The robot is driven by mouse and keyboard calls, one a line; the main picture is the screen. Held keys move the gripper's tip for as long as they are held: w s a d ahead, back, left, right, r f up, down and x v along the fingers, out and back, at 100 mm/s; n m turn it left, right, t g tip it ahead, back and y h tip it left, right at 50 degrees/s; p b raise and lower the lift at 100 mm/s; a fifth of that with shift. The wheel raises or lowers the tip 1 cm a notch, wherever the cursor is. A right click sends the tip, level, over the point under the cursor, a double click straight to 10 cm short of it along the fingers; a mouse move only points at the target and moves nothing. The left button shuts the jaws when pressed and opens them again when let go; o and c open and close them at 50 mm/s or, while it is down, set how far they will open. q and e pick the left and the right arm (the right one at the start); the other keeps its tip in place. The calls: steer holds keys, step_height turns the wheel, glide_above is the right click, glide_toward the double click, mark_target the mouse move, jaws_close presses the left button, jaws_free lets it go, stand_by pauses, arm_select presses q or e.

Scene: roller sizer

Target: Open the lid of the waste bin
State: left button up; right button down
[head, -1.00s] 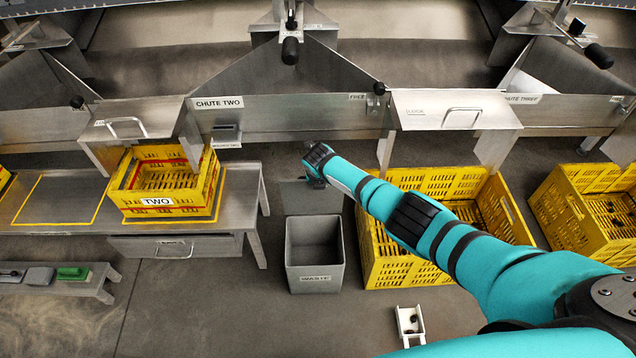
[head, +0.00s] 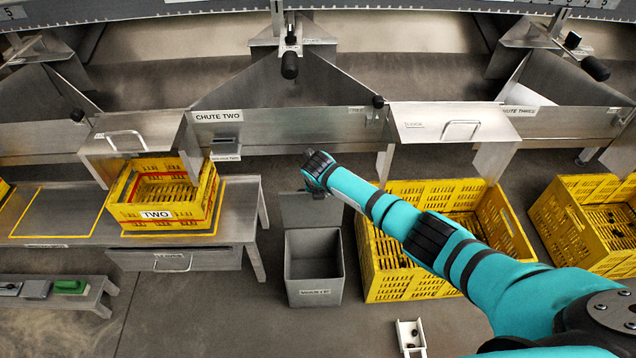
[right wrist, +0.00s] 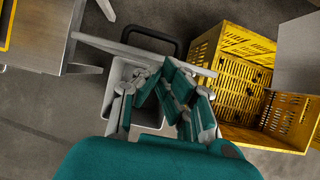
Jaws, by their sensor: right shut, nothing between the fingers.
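The grey waste bin (head: 314,293) stands on the floor in the middle of the head view, its inside visible from above and looking empty. Its lid (head: 308,211) stands raised at the bin's far side, so the bin is open. In the right wrist view the lid shows nearly edge-on (right wrist: 200,65), with a dark handle bar (right wrist: 150,37) beyond it. My right gripper (right wrist: 163,76) is shut and empty, in front of the bin opening in that view. Whether it touches the lid I cannot tell. In the head view my right wrist hides its fingers. My left gripper is not in view.
A yellow crate (head: 400,284) stands right beside the bin, under my right arm. A metal bench (head: 240,205) with a yellow crate marked TWO (head: 128,212) is to the left. Metal chutes (head: 270,125) run behind. A small white tray (head: 402,329) lies in front.

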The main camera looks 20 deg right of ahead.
steer(key=v, duration=0.9)
steer(key=s+a+f+m+g+y, duration=0.2)
steer(key=s+f+m, duration=2)
steer(key=s+f, duration=0.3)
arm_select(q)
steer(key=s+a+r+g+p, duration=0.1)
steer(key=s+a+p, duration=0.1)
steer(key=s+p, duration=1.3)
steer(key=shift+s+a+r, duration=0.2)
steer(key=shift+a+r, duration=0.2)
arm_select(e)
steer(key=s+d+f+m+g, duration=0.1)
steer(key=s+d+m, duration=0.2)
steer(key=s, duration=1.2)
steer(key=s+d+m+g, duration=0.1)
steer(key=s+m, duration=0.4)
steer(key=s, duration=1)
steer(key=shift+d+f+h, duration=0.3)
steer(key=shift+d+f, duration=0.05)
steer(key=shift+d, duration=0.55)
